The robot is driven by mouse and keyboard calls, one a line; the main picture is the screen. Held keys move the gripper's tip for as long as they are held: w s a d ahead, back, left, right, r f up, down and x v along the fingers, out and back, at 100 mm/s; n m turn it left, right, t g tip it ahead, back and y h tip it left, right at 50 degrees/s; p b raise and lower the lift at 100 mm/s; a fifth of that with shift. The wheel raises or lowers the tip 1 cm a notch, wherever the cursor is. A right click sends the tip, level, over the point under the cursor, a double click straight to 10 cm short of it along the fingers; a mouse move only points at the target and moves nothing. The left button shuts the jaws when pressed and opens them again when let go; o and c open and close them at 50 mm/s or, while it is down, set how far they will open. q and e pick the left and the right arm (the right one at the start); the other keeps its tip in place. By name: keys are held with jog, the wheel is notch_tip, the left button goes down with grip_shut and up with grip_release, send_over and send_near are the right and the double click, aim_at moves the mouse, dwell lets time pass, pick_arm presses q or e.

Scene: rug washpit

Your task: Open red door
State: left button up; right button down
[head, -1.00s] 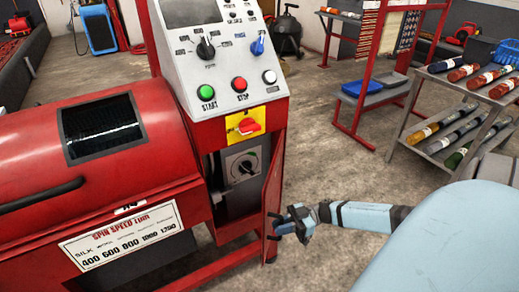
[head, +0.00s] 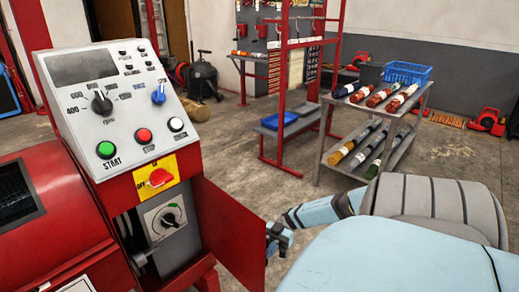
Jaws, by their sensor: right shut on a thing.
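The red door (head: 229,235) is a flat panel hinged on the right side of the red machine's control column. It stands swung open, out to the right. Behind it the compartment shows a grey panel with a round dial (head: 168,219). My right gripper (head: 272,243) is at the door's free edge and shut on its handle, which is mostly hidden by the fingers. My left gripper is out of the picture.
The control panel (head: 115,110) with knobs and buttons sits above the compartment, with a red switch on a yellow plate (head: 157,177). A grey shelf cart (head: 372,135) with rolled items stands behind my right arm. Concrete floor between them is clear.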

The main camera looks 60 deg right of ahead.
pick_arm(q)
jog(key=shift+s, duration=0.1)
pick_arm(e)
jog(key=shift+d, duration=0.4)
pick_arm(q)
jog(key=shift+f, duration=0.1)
pick_arm(e)
jog(key=c, duration=1.1)
grip_release()
jog(key=shift+c, duration=0.2)
pick_arm(q)
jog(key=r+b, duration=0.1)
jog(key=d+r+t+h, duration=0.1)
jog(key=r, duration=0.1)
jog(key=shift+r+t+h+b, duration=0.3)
jog(key=shift+b, duration=0.1)
pick_arm(e)
jog(key=s+d, duration=0.1)
jog(key=d, duration=1.2)
jog(key=shift+s+d, duration=0.25)
jog(key=shift+d, duration=0.15)
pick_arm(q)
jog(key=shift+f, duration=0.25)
